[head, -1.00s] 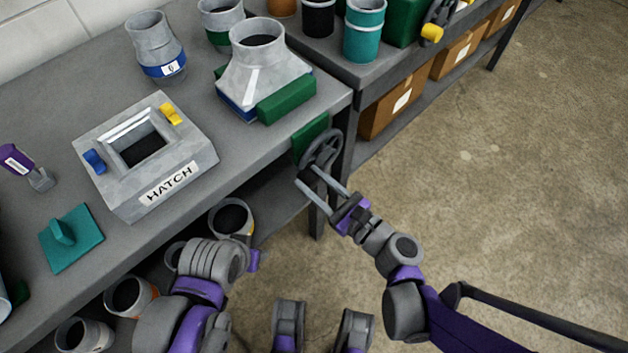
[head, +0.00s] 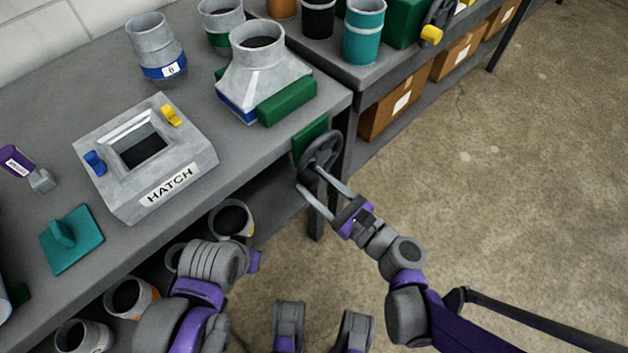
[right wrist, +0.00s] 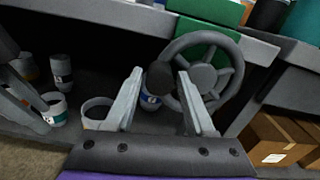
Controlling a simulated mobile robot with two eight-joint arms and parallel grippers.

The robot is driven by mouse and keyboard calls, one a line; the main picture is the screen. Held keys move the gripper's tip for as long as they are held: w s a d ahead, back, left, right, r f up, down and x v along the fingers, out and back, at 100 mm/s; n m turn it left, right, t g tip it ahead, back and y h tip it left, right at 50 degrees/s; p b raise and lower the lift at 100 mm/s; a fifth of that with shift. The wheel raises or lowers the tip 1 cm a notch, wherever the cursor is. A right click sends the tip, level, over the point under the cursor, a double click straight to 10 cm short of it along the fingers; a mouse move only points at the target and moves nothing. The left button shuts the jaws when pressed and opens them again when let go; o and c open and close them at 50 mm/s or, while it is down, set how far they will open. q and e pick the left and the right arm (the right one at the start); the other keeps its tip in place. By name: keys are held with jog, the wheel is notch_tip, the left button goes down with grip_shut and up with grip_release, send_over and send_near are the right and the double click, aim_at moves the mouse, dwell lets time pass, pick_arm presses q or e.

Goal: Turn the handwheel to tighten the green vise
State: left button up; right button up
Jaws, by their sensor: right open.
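The grey handwheel (head: 323,146) stands at the bench's front edge, in front of a green plate (head: 311,133). The green vise jaw (head: 287,100) sits on the bench against a grey duct fitting (head: 262,72). My right gripper (head: 309,178) is open, with its fingertips at the wheel's near side. In the right wrist view, the wheel (right wrist: 204,76) is beyond the right finger, and a dark round knob (right wrist: 160,77) shows between the open fingers (right wrist: 159,75). I cannot tell whether they touch it.
A grey hatch box (head: 189,160) and a teal plate with a handle (head: 72,240) lie on the bench (head: 130,240). Several round ducts stand on the shelf below. Cardboard boxes (head: 398,97) are under the adjoining bench. The floor at right is clear.

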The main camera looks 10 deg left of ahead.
jog(key=v, duration=1)
